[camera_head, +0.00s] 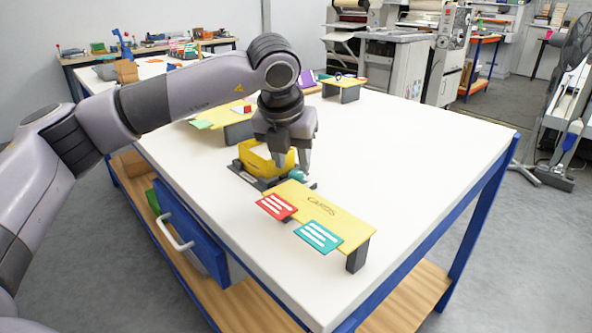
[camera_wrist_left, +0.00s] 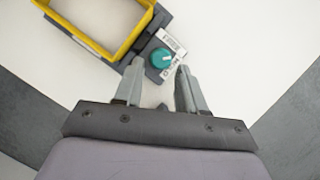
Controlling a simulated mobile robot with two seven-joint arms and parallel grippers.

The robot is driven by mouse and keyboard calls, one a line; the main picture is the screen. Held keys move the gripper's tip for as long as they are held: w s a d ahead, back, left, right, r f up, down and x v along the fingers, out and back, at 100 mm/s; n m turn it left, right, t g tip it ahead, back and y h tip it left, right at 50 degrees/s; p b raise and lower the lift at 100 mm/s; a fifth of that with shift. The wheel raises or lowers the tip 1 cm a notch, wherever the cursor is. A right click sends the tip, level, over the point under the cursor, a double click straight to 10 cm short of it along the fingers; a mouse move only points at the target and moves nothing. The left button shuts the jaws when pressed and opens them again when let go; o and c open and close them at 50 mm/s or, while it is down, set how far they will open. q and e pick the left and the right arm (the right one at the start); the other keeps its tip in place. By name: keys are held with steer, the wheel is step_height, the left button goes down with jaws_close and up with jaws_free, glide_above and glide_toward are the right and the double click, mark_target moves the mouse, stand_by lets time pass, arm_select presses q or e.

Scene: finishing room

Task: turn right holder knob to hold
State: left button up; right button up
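The holder is a yellow frame (camera_head: 262,158) on a dark base, on the white table. Its teal round knob (camera_wrist_left: 160,58) with a white mark sits on the dark base beside the yellow frame in the left wrist view. White labels (camera_wrist_left: 172,43) lie by the knob; their lettering is too small to read surely. The knob shows as a bit of teal in the head view (camera_head: 297,174). My left gripper (camera_wrist_left: 158,70) is open, pointing down, its fingertips apart on both sides of the knob's near edge. I cannot tell whether they touch it. My right gripper is out of view.
A yellow card stand (camera_head: 322,206) with a red card (camera_head: 277,206) and a teal card (camera_head: 318,237) stands near the table's front. Another yellow stand (camera_head: 344,82) is at the back. The table's right side is clear. A blue drawer (camera_head: 190,228) is below the table's left edge.

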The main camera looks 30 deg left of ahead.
mark_target(296, 173)
arm_select(q)
steer(key=x, duration=0.3)
steer(key=shift+f, duration=0.15)
steer(key=shift+w+f, duration=0.1)
steer(key=shift+f, duration=0.05)
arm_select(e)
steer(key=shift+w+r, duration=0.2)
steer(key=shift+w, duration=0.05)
arm_select(q)
steer(key=shift+c, duration=0.3)
jaws_close()
